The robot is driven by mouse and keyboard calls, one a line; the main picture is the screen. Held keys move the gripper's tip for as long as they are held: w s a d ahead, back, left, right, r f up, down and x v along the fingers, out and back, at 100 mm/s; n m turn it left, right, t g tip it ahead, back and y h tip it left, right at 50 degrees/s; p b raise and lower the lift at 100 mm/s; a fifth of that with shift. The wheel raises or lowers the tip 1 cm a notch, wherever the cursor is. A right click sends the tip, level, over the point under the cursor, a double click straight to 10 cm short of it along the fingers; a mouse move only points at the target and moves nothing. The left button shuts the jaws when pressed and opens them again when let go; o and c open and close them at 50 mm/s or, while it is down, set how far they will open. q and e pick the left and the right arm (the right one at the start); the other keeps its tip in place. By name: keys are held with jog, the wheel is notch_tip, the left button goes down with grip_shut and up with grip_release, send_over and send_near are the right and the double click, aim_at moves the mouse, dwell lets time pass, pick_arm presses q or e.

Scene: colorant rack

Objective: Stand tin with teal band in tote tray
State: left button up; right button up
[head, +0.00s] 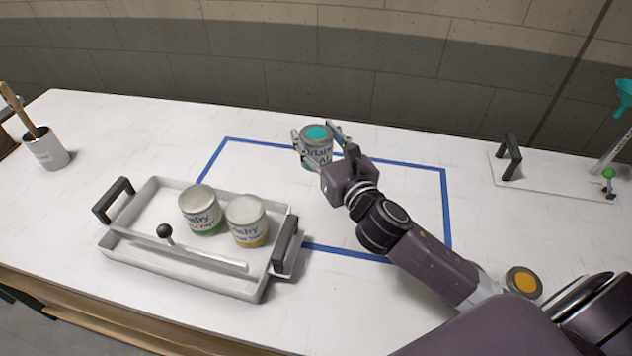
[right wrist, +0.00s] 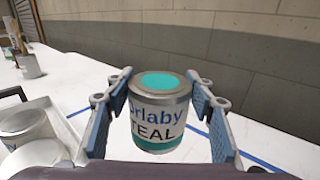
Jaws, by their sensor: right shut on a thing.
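The tin with the teal band (head: 316,155) has a teal spot on its lid and stands upright between the fingers of my right gripper (head: 315,136), which is shut on it. The right wrist view shows the tin (right wrist: 158,112) with "TEAL" on its label, a finger on each side. It is at the far edge of the blue outline; whether its base touches the table I cannot tell. The tote tray (head: 180,281) is pale grey with dark end handles, at the front left. My left gripper is not in view.
A green-banded tin (head: 201,209) and a yellow-banded tin (head: 247,220) stand in the tray's right half; its left part is bare. A brush pot (head: 46,150) stands far left. A yellow-topped tin (head: 523,282) is beside my right arm. A dark handle (head: 510,157) stands back right.

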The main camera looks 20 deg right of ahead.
notch_tip(320, 180, down, 14)
jog(key=b, duration=0.3)
jog(key=shift+w+r, duration=0.1)
jog(key=shift+r, duration=0.05)
jog(key=shift+f, duration=0.25)
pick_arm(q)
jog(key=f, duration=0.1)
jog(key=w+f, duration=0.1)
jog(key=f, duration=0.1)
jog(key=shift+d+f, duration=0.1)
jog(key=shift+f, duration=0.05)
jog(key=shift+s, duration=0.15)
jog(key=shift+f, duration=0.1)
pick_arm(e)
jog(key=shift+f, duration=0.1)
jog(key=shift+f, duration=0.15)
jog(key=o, duration=1.2)
